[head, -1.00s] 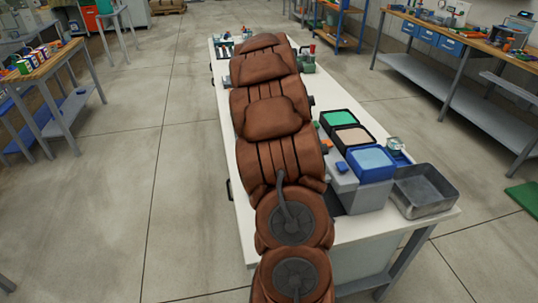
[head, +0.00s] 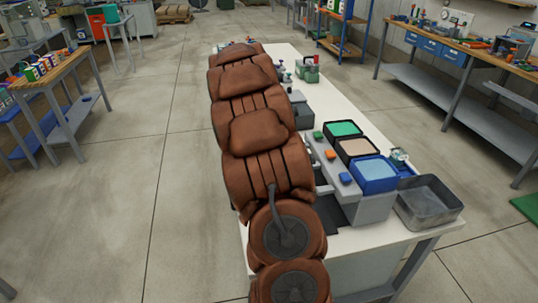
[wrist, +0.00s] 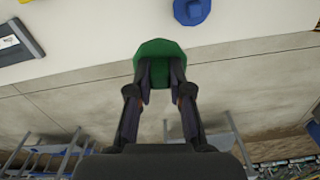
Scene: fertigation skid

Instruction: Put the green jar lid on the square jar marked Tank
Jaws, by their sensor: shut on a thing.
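In the wrist view my gripper (wrist: 161,76) is shut on the green jar lid (wrist: 160,50), which is held between the two dark fingers. The bench top shows behind the lid, with the floor below it in the picture. In the head view my brown-covered arm reaches away along the left side of the white bench (head: 385,238), and it hides my gripper and the lid. I cannot make out a square jar marked Tank in either view; part of the bench is behind my arm.
A blue round piece (wrist: 192,10) lies on the bench beyond the lid. Green (head: 343,129), beige (head: 358,148) and blue (head: 374,168) filled bins stand right of my arm, beside a grey metal tray (head: 428,200). A small green-and-grey unit (head: 308,70) stands farther back.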

